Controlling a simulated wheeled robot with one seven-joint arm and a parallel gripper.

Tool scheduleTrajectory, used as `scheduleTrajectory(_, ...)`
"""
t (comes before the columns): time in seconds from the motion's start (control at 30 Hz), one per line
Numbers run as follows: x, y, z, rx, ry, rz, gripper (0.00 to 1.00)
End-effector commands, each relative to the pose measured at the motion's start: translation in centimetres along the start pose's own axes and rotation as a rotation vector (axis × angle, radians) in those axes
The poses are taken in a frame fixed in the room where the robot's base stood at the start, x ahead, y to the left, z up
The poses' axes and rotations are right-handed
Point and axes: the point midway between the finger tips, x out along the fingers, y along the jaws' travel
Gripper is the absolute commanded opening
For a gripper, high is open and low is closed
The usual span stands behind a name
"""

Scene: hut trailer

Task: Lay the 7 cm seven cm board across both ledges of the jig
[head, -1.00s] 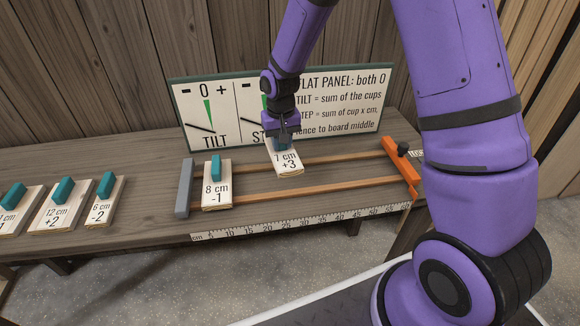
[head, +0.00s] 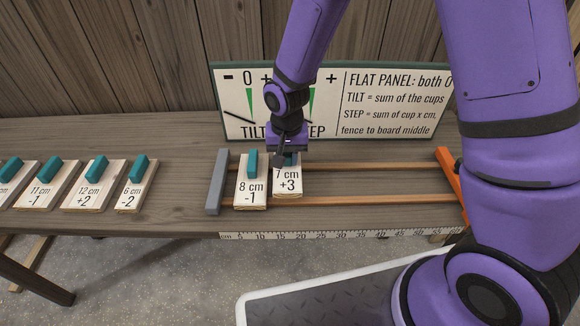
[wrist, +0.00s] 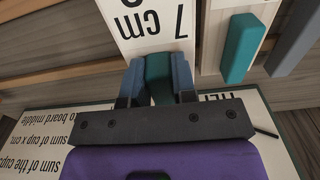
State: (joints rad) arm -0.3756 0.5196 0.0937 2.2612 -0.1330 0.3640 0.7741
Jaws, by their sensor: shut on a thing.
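The 7 cm board (head: 287,187), marked +3, lies over both ledges of the jig, just right of the 8 cm board (head: 251,194) with a narrow gap between them. I cannot tell whether it rests on the ledges or hangs just above. The front ledge (head: 380,200) and back ledge (head: 380,167) run to the right. My gripper (head: 289,157) is shut on the board's teal handle; the wrist view shows the fingers (wrist: 157,80) on both sides of the handle, with the 7 cm board (wrist: 148,42) level beyond it.
The grey fence (head: 217,182) closes the jig's left end, the orange clamp (head: 451,180) its right. Several other boards, such as the 6 cm board (head: 132,194), lie left. A sign panel (head: 395,105) stands behind. The ledges are clear right of the 7 cm board.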

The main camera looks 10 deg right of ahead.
Motion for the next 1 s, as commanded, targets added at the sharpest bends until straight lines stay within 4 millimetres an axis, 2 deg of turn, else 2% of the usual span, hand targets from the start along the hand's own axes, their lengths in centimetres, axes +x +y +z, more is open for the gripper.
scheduleTrajectory(0.33,3.9,0.0,0.1,-0.001,-0.002,0.002,0.0)
scheduleTrajectory(0.73,4.3,0.0,0.0,0.0,-0.001,0.001,0.0)
scheduleTrajectory(0.77,4.4,0.0,0.0,0.0,-0.001,0.001,0.28)
scheduleTrajectory(0.87,4.3,0.0,0.0,0.0,-0.001,0.0,0.51)
scheduleTrajectory(1.0,4.3,0.0,0.0,0.0,-0.001,0.0,0.51)
